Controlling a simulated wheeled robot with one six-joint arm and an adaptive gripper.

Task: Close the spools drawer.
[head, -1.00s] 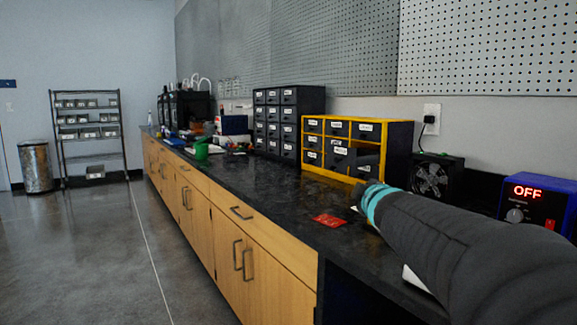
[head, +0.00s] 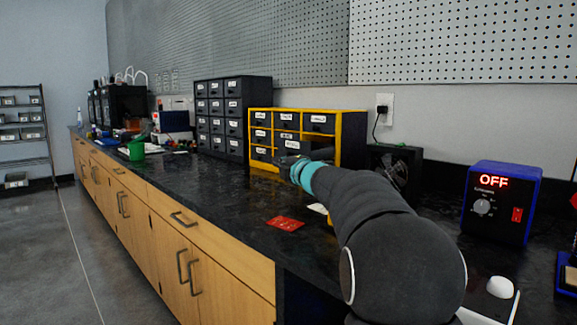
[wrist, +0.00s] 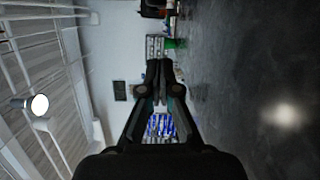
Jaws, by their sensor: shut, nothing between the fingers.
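The yellow-framed cabinet (head: 338,135) with dark labelled drawers stands on the counter against the wall in the head view. A dark drawer (head: 321,153) in its right column appears to stick out, partly hidden behind my arm. The labels are too small to read, so I cannot tell which is the spools drawer. My gripper (head: 286,162) is in front of the cabinet's lower part, and I cannot tell whether it touches it. In the wrist view my gripper (wrist: 158,75) is shut and empty, and the drawer cannot be made out there.
A taller dark drawer cabinet (head: 233,112) stands to the left, and a green cup (head: 136,150) beyond it. A black fan box (head: 395,168) and a blue power supply (head: 502,203) stand to the right.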

